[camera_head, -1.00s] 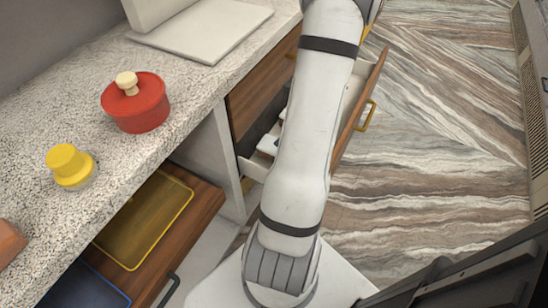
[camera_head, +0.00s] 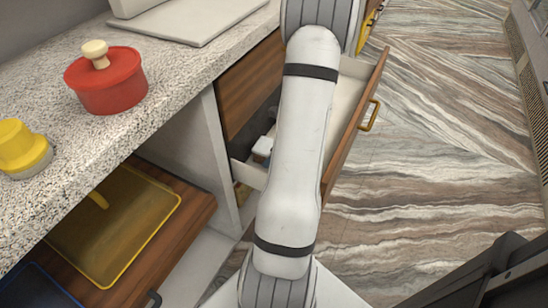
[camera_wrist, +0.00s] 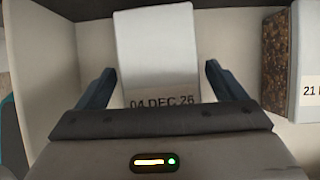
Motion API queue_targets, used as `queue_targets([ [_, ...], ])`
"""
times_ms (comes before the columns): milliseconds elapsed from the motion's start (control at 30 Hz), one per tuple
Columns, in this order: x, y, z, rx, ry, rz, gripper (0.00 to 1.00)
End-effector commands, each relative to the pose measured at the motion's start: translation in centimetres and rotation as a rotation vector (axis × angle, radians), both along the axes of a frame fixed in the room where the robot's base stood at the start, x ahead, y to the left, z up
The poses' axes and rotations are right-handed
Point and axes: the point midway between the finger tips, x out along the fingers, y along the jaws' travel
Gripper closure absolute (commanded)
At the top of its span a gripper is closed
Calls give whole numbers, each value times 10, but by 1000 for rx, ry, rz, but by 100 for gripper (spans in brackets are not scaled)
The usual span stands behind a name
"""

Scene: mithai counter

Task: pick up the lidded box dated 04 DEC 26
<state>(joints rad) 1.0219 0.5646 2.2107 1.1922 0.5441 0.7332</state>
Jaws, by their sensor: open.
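The lidded box (camera_wrist: 155,55), pale with a white top, lies in a drawer compartment. Its label reads 04 DEC 26 in the wrist view, the lower part of the print cut off by my gripper's body. My gripper (camera_wrist: 160,88) is open, with one dark finger on each side of the box and a gap to each. In the head view my arm hides the gripper and much of the open drawer (camera_head: 352,85). A small white-topped item (camera_head: 263,147) shows at the drawer's near left end; I cannot tell which box it is.
A red lidded pot (camera_head: 108,85) and a yellow-capped jar (camera_head: 22,150) stand on the speckled counter (camera_head: 175,75). A yellow-edged tray (camera_head: 125,235) lies below.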

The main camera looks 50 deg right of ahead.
Motion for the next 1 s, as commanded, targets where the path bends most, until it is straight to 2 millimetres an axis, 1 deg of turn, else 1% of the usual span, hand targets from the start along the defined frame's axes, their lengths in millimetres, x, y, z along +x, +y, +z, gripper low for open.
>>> queue_targets([
  [33,4,2,-13,2,0,1,9],
  [100,8,2,-18,0,1,0,9],
  [367,10,2,-18,-1,0,-2,10],
  [1000,9,2,-18,0,0,-4,63],
])
